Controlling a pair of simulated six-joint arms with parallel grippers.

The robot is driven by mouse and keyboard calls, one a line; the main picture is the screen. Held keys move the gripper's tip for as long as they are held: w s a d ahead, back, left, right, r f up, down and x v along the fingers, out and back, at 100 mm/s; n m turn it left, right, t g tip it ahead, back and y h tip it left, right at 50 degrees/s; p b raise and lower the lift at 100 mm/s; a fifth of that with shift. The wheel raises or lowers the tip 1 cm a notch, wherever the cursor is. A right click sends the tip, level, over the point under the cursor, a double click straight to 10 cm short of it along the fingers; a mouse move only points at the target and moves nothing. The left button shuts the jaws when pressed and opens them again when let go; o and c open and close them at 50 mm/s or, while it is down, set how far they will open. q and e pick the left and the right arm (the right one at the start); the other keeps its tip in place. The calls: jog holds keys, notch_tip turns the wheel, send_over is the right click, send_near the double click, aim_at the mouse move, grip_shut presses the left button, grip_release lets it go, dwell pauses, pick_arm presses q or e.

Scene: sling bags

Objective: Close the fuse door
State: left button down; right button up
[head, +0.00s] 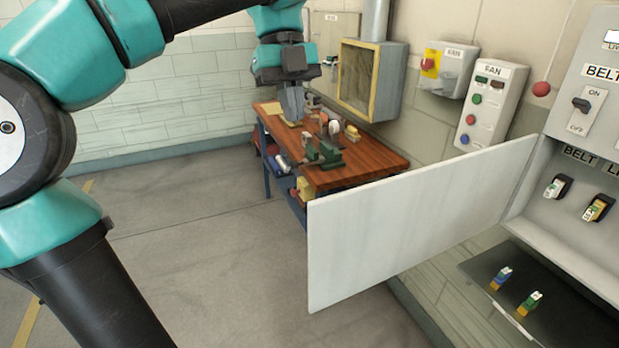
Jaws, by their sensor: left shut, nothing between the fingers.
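The fuse door (415,222) is a large pale grey panel, swung wide open. It is hinged at its right edge to the grey fuse cabinet (572,232) at the right, and its free edge points to the lower left. The cabinet's inside is exposed, with fuses such as a white one (556,187) and a yellow one (597,207) in black holders. My left gripper (292,112) is shut and empty, pointing down. It appears above and left of the door, in front of the workbench in the picture, apart from the door. My right gripper is not in view.
A wooden workbench (372,158) with a green vise (321,152) stands behind the door. Fan control boxes (490,105) and a yellow-framed duct (359,82) are on the wall. A dark shelf (560,315) below the cabinet holds two fuses. The floor at left is clear.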

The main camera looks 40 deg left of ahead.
pick_arm(q)
jog(key=s+d+f, duration=0.2)
jog(key=d+f, duration=0.5)
jog(key=f, duration=0.2)
jog(key=shift+s+d+f, duration=0.15)
jog(key=shift+s, duration=0.1)
dwell(0.5)
jog(key=shift+d, duration=0.15)
